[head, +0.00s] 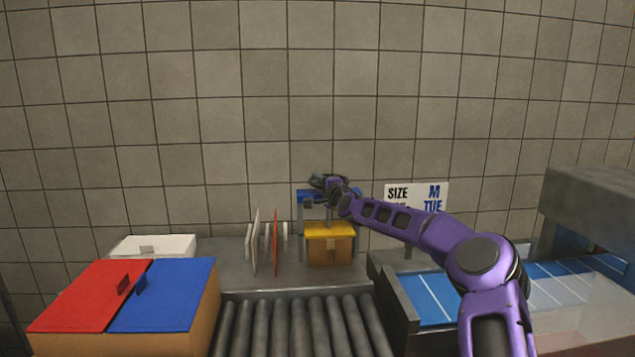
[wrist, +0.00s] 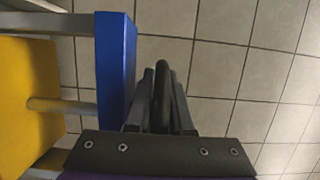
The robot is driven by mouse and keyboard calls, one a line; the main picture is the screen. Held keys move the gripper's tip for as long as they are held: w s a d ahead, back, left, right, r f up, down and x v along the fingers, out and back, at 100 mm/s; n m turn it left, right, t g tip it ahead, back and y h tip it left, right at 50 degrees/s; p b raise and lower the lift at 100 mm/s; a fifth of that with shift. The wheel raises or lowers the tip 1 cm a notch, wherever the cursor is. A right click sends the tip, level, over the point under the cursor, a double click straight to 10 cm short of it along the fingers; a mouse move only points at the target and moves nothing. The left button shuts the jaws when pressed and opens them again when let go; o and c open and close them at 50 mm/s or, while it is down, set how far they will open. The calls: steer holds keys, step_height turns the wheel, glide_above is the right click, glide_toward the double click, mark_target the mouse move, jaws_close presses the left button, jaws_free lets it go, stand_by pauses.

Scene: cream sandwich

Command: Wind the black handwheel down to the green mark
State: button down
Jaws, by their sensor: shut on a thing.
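The black handwheel (head: 316,180) sits on top of a small press with a blue crossbeam (head: 308,197), against the tiled wall. In the wrist view part of its black rim (wrist: 163,78) stands between my fingers, beside the blue beam (wrist: 116,65). My gripper (head: 328,184) is at the wheel, and in the wrist view my gripper (wrist: 160,105) is shut on the rim. Under the beam a yellow plate (head: 329,230) lies against the top of a tan box (head: 329,253); I cannot tell any gap. The green mark does not show in either view.
Upright thin panels (head: 275,242) stand left of the press. Rollers (head: 305,325) run in front. Red (head: 92,290) and blue (head: 165,290) lids are at the left. A sign (head: 416,195) and blue-floored bins (head: 425,298) are at the right.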

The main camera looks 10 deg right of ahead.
steer(key=shift+a+r+h, duration=0.1)
steer(key=shift+r+h, duration=0.05)
steer(key=shift+h, duration=0.15)
steer(key=m+h+p, duration=0.2)
steer(key=h+p, duration=0.1)
steer(key=shift+w+r+m+t+h, duration=0.1)
steer(key=shift+w+m+t+h, duration=0.2)
steer(key=shift+w+m+t, duration=0.1)
steer(key=h+p, duration=0.1)
steer(key=m+h+p, duration=0.1)
steer(key=m+h, duration=0.1)
steer(key=shift+w+d+p, duration=0.25)
steer(key=shift+p, duration=0.15)
steer(key=shift+w+d+m+h+p, duration=0.15)
steer(key=shift+m+h+p, duration=0.3)
steer(key=shift+h, duration=0.45)
steer(key=shift+f, duration=0.25)
steer(key=c, duration=1.1)
jaws_free()
